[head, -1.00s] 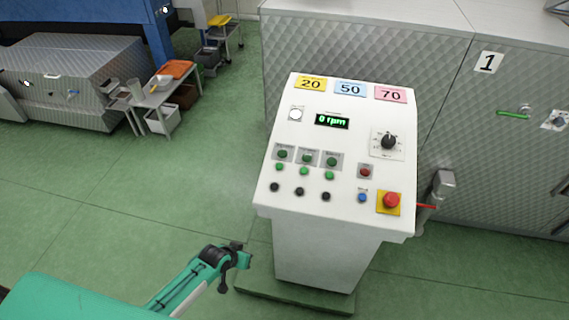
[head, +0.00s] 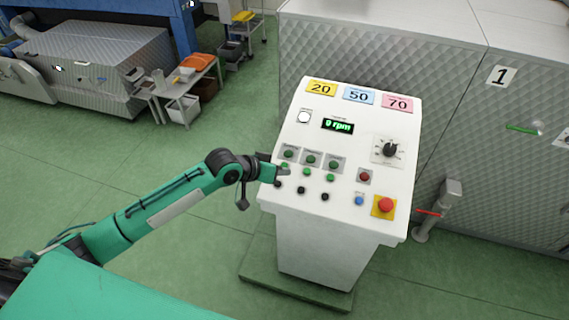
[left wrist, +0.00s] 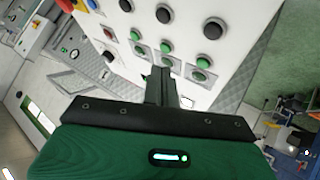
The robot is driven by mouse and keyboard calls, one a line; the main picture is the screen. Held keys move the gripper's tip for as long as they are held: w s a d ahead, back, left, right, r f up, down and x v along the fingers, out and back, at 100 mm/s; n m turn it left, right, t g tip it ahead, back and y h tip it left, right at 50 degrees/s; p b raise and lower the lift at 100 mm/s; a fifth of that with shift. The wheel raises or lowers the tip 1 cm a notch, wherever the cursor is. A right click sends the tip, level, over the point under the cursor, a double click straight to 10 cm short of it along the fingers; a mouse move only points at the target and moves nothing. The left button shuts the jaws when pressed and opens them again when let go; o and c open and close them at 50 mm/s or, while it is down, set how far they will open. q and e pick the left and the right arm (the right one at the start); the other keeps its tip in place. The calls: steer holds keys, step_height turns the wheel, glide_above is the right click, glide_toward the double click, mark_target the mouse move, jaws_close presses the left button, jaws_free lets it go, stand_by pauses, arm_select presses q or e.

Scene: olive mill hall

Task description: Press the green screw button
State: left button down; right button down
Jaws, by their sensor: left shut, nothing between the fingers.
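The white control panel (head: 350,235) has a row of green buttons, and I cannot read which is labelled screw. The middle green button (head: 306,171) and right green button (head: 330,177) show clearly; the left one is partly hidden by my gripper. Dark green round parts on grey plates sit above them, black buttons below. My left gripper (head: 285,172) is shut and empty over the panel's left edge, near the left column. In the left wrist view its fingers (left wrist: 160,78) point toward the green buttons (left wrist: 166,47); contact cannot be told. My right gripper is out of view.
A red emergency button (head: 385,205) on a yellow plate, a blue button (head: 360,201), a red button (head: 364,177) and a black dial (head: 390,149) are on the panel's right. A display (head: 338,126) reads 0 rpm. A quilted metal machine (head: 455,110) stands behind.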

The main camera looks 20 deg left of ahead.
mark_target(284, 165)
arm_select(q)
steer(key=w+a+r, duration=0.2)
steer(key=w+r, duration=0.2)
steer(key=r, duration=0.1)
steer(key=shift+a+n+t, duration=0.4)
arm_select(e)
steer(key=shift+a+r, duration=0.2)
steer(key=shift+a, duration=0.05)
arm_select(q)
steer(key=shift+s+d, duration=0.1)
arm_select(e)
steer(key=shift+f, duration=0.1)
